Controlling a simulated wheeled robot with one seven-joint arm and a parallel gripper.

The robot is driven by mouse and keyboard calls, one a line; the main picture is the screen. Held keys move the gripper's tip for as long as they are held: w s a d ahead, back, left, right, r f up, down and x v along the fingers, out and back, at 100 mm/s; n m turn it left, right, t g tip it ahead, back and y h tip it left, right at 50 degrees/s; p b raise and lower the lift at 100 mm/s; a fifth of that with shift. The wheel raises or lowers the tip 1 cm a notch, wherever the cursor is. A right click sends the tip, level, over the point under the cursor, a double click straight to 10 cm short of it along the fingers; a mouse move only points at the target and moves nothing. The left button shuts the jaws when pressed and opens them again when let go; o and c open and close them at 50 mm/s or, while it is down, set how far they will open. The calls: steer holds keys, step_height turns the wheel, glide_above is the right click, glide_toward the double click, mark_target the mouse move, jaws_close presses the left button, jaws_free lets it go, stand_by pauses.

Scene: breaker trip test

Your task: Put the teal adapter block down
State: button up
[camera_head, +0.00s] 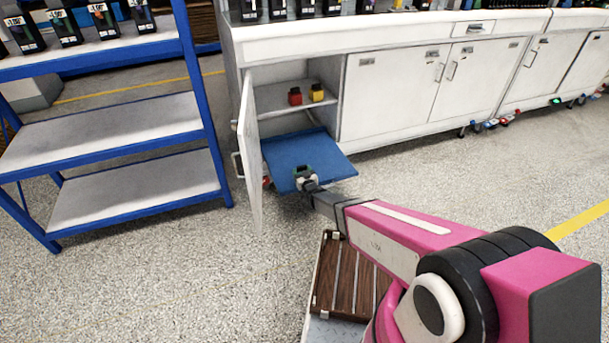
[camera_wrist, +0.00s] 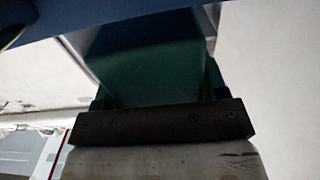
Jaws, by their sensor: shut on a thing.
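The teal adapter block (camera_wrist: 150,65) fills the middle of the wrist view, between the two fingers of my gripper (camera_wrist: 155,88). My gripper is shut on it. In the head view my gripper (camera_head: 304,177) is over the blue panel (camera_head: 329,158) that sticks out from the open cabinet's lower part. The teal adapter block is small and dark there (camera_head: 303,169), partly hidden by the gripper. I cannot tell whether the block touches the panel.
The open white cabinet door (camera_head: 250,165) stands just left of the blue panel. A red block (camera_head: 295,96) and a yellow block (camera_head: 317,92) sit on the cabinet's inner shelf (camera_head: 275,98). A blue-framed rack (camera_head: 125,185) stands at left. Speckled floor between is clear.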

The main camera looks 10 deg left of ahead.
mark_target(299, 171)
steer(key=shift+w+a+f, duration=0.55)
steer(key=shift+w+f, duration=0.15)
steer(key=shift+w, duration=0.2)
steer(key=shift+w+a+f, duration=0.55)
steer(key=shift+w+f, duration=0.1)
steer(key=shift+w, duration=0.25)
steer(key=shift+f, duration=0.1)
steer(key=o, duration=1.7)
steer(key=shift+f, duration=0.1)
steer(key=shift+s, duration=0.1)
